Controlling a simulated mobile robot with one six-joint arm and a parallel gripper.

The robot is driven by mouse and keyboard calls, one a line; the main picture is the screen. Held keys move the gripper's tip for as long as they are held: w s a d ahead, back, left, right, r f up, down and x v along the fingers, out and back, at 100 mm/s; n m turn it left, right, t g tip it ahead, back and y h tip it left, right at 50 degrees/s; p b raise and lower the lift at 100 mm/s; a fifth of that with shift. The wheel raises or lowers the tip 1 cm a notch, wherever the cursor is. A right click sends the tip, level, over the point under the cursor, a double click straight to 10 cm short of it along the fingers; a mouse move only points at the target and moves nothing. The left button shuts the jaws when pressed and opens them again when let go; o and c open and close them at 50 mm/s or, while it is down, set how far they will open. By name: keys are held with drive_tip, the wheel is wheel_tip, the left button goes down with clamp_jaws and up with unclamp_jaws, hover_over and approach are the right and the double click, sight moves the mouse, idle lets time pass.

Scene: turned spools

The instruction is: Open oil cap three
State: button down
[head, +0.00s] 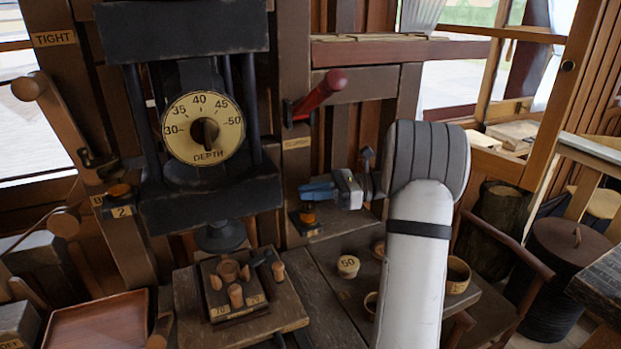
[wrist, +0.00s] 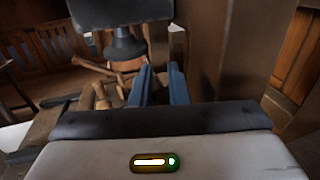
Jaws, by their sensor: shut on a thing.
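My gripper (head: 318,190) is at the middle of the head view, blue fingers pointing left, just above a small oil cup (head: 308,218) with an amber top and a label too small to read for sure. In the wrist view my gripper (wrist: 161,85) shows two blue fingers close together. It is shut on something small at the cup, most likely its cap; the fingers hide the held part.
A depth dial (head: 204,128) sits on the dark machine. A red handle (head: 321,92) sticks out above my gripper. A post stands close behind the fingers. Below are a peg block (head: 236,314) and a round piece marked 50 (head: 348,266).

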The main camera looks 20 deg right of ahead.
drive_tip(key=shift+w+d+r+n+g+y+p, duration=0.15)
drive_tip(key=shift+n+g+p, duration=0.4)
drive_tip(key=shift+p, duration=0.8)
drive_tip(key=shift+a+r+n+g+y+p, duration=0.1)
drive_tip(key=shift+n+g+p, duration=0.2)
drive_tip(key=shift+g+p, duration=0.8)
drive_tip(key=shift+w+d+r+n+g+y+p, duration=0.15)
drive_tip(key=shift+n+g+p, duration=0.25)
drive_tip(key=shift+p, duration=1.2)
drive_tip(key=shift+a+p, duration=0.1)
drive_tip(key=shift+p, duration=0.55)
drive_tip(key=n+g+p, duration=0.1)
drive_tip(key=p, duration=0.2)
drive_tip(key=shift+f+g, duration=0.15)
drive_tip(key=shift+g, duration=0.1)
drive_tip(key=shift+f+n+g+p, duration=0.25)
drive_tip(key=shift+g+p, duration=0.05)
drive_tip(key=shift+p, duration=0.45)
drive_tip(key=c, duration=1.4)
unclamp_jaws()
